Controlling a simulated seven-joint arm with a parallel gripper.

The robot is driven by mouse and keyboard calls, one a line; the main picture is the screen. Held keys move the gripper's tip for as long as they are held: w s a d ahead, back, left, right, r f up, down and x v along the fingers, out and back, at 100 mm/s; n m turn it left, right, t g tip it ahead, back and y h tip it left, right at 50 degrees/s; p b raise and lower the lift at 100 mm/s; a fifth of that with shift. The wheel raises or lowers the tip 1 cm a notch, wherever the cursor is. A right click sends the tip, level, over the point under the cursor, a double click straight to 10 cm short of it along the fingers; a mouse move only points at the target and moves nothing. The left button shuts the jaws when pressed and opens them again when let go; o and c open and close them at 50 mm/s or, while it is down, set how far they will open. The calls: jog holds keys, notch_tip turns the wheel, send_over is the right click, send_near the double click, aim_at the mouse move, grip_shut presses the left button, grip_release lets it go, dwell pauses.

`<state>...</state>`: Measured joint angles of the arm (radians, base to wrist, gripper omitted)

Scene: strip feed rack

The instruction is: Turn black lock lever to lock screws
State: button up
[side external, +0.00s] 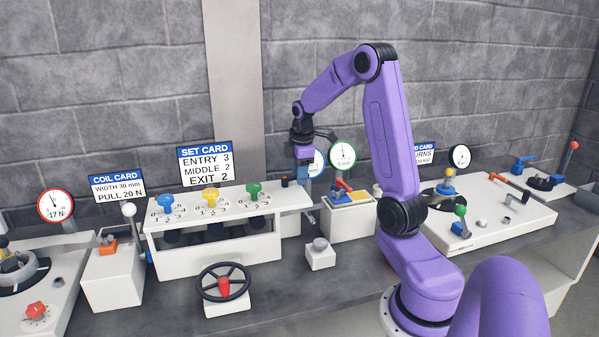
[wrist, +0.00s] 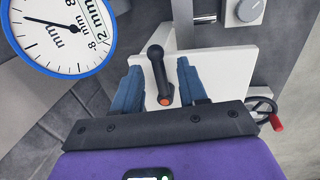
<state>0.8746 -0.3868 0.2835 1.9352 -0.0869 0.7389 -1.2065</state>
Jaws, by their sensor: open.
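A black lever (wrist: 157,68) with a round knob end and an orange tip shows in the wrist view. It lies between the two blue fingers of my gripper (wrist: 159,64), with a gap on each side. My gripper is open and empty. The rack carries a blue screw knob (side external: 165,203), a yellow one (side external: 210,196) and a green one (side external: 253,190) over numbered scales.
A dial gauge (wrist: 58,35) is close at the left in the wrist view. A grey knob (wrist: 249,10) is at the top right. A black handwheel (side external: 223,283) with a red handle stands before the rack. A gauge box (side external: 349,224) stands right of my gripper.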

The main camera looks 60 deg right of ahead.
grip_shut()
jog(key=m, duration=0.1)
jog(key=a+m, duration=0.1)
jog(key=m, duration=0.3)
jog(key=shift+s+a+g, duration=0.4)
jog(key=m, duration=0.2)
jog(key=a+m, duration=0.1)
jog(key=shift+a+m+g+h, duration=0.2)
jog(key=shift+m+g+h, duration=0.1)
jog(key=shift+m+g, duration=0.1)
jog(key=m, duration=0.1)
jog(key=a+m, duration=0.1)
jog(key=m, duration=0.2)
jog(key=shift+w+a+m+g, duration=0.25)
jog(key=shift+a+m+g, duration=0.05)
jog(key=shift+g, duration=0.1)
jog(key=shift+w+a+r+m+g, duration=0.15)
jog(key=shift+w+a+m, duration=0.15)
jog(key=shift+m, duration=0.75)
jog(key=shift+w+a+f+m+g, duration=0.15)
jog(key=shift+w+a+m, duration=0.15)
jog(key=shift+m, duration=0.75)
jog(key=shift+r, duration=0.1)
